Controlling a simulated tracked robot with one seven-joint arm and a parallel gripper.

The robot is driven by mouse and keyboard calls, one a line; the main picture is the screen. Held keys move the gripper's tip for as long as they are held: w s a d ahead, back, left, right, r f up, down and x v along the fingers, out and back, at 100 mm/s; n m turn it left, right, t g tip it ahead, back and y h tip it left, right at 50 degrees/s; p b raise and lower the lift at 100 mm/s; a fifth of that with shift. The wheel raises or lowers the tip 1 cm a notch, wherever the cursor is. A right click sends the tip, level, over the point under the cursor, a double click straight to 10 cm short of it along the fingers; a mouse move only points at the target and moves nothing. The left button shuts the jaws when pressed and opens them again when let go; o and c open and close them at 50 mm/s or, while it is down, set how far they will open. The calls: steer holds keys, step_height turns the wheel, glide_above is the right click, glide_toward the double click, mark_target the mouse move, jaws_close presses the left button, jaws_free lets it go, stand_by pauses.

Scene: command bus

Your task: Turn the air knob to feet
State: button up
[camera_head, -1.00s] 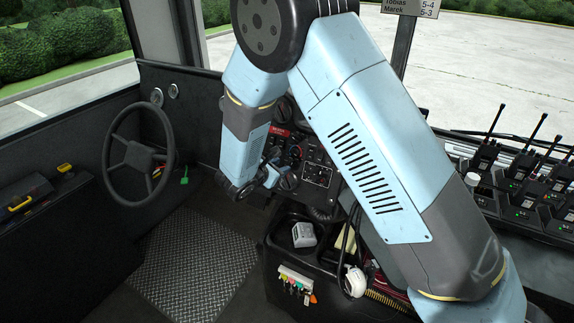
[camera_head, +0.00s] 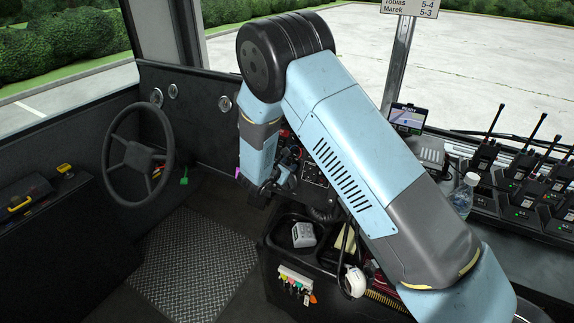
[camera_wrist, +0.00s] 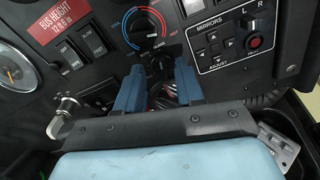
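The dash panel fills the wrist view. A round dial with a blue-to-red arc (camera_wrist: 147,28) sits at top centre; this is a temperature dial. Below it is a second control with a label that seems to read "GLASS" (camera_wrist: 159,59), likely the air knob. My gripper (camera_wrist: 160,78) is open, its two blue fingers apart over this lower control. Something dark with a bit of red shows between the fingers. The knob's pointer and its other labels are hidden, and I cannot tell whether the fingers touch it. In the head view my gripper (camera_head: 281,176) is at the dash, partly hidden.
A mirrors panel (camera_wrist: 232,38) is to the right, rocker switches (camera_wrist: 92,38) and a gauge (camera_wrist: 14,72) to the left. A metal key-like part (camera_wrist: 62,118) sticks out at lower left. The steering wheel (camera_head: 139,155) is left of my arm; a bottle (camera_head: 463,196) stands to the right.

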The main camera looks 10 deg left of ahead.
steer(key=shift+x, duration=1.1)
steer(key=shift+c, duration=0.2)
